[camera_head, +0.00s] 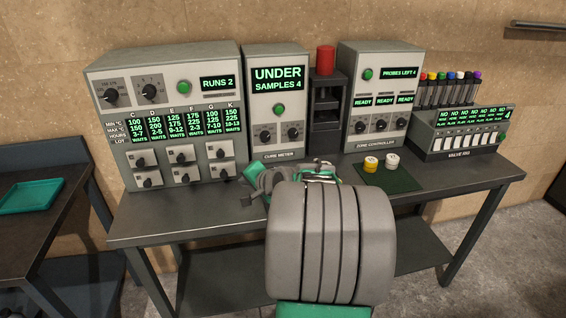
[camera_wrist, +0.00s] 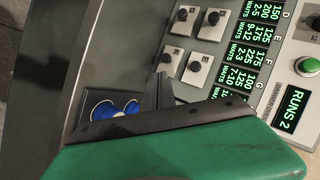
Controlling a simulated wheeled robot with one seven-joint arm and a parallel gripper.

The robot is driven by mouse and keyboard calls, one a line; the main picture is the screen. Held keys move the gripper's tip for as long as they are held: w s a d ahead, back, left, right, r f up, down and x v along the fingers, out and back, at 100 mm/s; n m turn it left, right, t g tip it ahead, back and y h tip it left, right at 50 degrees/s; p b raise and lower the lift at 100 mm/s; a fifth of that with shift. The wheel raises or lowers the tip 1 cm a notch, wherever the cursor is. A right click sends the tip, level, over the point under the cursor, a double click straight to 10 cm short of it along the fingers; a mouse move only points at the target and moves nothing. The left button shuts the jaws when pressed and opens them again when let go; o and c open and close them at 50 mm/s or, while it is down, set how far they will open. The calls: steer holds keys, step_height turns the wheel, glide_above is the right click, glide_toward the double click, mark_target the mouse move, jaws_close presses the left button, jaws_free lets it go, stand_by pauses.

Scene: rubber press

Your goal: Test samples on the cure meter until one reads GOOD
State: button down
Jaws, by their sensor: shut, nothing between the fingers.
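The cure meter (camera_head: 277,100) stands mid-table, its screen reading UNDER and SAMPLES 4. It has a green button (camera_head: 280,110) and two knobs. My gripper (camera_head: 250,172) is low in front of the gap between the left machine and the cure meter, partly hidden by my arm. In the wrist view its dark fingers (camera_wrist: 164,88) are together, with nothing seen between them. Two blue-and-white round pieces (camera_wrist: 103,110) sit close beside the fingers on the table; I cannot tell if they are samples. My arm hides them in the head view.
A left machine (camera_head: 165,118) with several knobs reads RUNS 2. Right of the meter stand a black rack (camera_head: 327,110) with a red top, a zone controller (camera_head: 381,95) and a valve rig (camera_head: 460,140). A green mat (camera_head: 400,183) holds white and yellow pieces. The table's front left is clear.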

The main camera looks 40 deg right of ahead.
steer(key=s+a+f+n+g+y+b, duration=0.1)
steer(key=s+a+f+n+g+b, duration=0.25)
steer(key=a, duration=0.65)
steer(key=s+a+f+n+g+y, duration=0.1)
steer(key=s+a+f+n+g, duration=0.1)
steer(key=s+a+f+n, duration=0.6)
steer(key=s+a+n+g+h+b, duration=0.1)
steer(key=s+a+n+g+b, duration=0.1)
steer(key=s+a, duration=0.5)
steer(key=shift+s+a+f+n+g, duration=0.15)
steer(key=shift+s+a+n+g, duration=0.25)
steer(key=shift+s+n+g, duration=0.4)
